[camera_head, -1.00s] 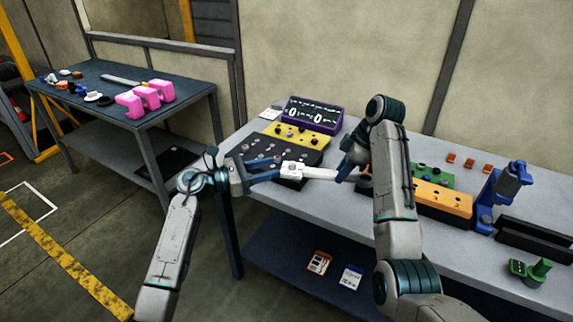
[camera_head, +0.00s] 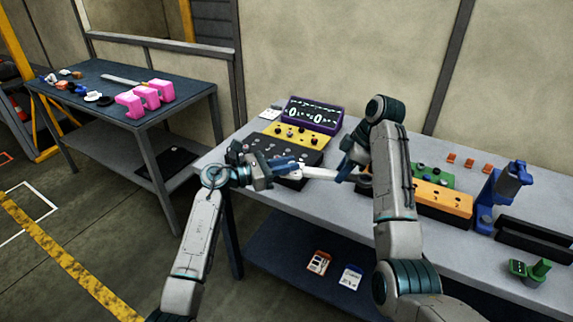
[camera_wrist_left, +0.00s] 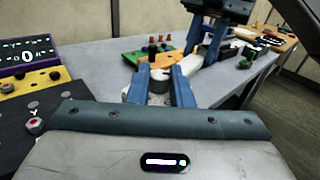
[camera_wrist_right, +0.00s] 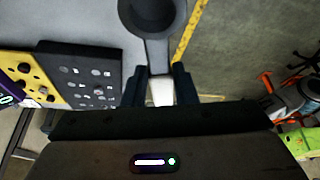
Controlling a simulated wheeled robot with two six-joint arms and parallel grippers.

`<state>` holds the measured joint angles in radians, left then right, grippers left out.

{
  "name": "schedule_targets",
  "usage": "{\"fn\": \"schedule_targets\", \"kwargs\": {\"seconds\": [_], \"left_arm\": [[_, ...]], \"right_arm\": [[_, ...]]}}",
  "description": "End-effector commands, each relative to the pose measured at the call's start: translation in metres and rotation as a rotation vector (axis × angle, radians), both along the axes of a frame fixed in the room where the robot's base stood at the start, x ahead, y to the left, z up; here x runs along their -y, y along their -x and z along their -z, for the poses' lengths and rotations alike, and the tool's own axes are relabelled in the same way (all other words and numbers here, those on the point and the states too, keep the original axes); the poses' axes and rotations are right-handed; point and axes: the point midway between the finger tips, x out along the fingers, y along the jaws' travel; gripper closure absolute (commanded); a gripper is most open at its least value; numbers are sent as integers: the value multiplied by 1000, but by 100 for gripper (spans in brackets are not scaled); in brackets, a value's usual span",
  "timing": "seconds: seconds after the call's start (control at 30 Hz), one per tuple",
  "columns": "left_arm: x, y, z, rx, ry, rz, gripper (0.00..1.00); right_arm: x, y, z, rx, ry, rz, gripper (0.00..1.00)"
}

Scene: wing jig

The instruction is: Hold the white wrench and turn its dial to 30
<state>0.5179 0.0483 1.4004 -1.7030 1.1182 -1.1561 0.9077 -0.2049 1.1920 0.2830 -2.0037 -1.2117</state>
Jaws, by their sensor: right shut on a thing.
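The white wrench (camera_head: 320,173) is held above the front edge of the table. My right gripper (camera_wrist_right: 161,90) is shut on its white handle. In the right wrist view a grey round end (camera_wrist_right: 150,35) with a dark centre extends beyond the fingers. In the left wrist view the light grey round dial end (camera_wrist_left: 158,82) sits between the two blue fingers of my left gripper (camera_wrist_left: 161,88). These fingers are apart, one on each side; I cannot tell whether they touch it. In the head view my left gripper (camera_head: 283,168) partly covers that end. No dial number is readable.
A purple display (camera_head: 312,114), a yellow panel (camera_head: 297,134) and a dark panel (camera_head: 262,148) stand on the grey table behind the wrench. An orange block (camera_head: 442,198) and a blue stand (camera_head: 497,195) are at the right. A side table (camera_head: 190,98) with pink blocks is at the left.

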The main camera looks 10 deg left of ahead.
Motion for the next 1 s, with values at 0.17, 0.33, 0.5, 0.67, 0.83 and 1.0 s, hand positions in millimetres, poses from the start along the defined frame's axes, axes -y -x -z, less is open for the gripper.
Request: {"fn": "schedule_targets", "kwargs": {"seconds": [0.17,0.33,0.5,0.67,0.83,1.0], "left_arm": [[1,1,1,-1,-1,-62,100],[0,2,0,-1,-1,-115,100],[0,1,0,-2,-1,-115,100],[0,1,0,-2,-1,-114,60],[0,1,0,-1,0,-114,59],[-2,3,0,-1,-2,-114,59]], "right_arm": [[0,0,-1,1,-1,-2,100],[0,0,-1,1,-1,-2,100],[0,0,-1,1,-1,-2,100],[0,0,-1,2,-1,-1,100],[0,0,-1,2,-1,-1,100],[0,0,-1,2,-1,-1,100]]}}
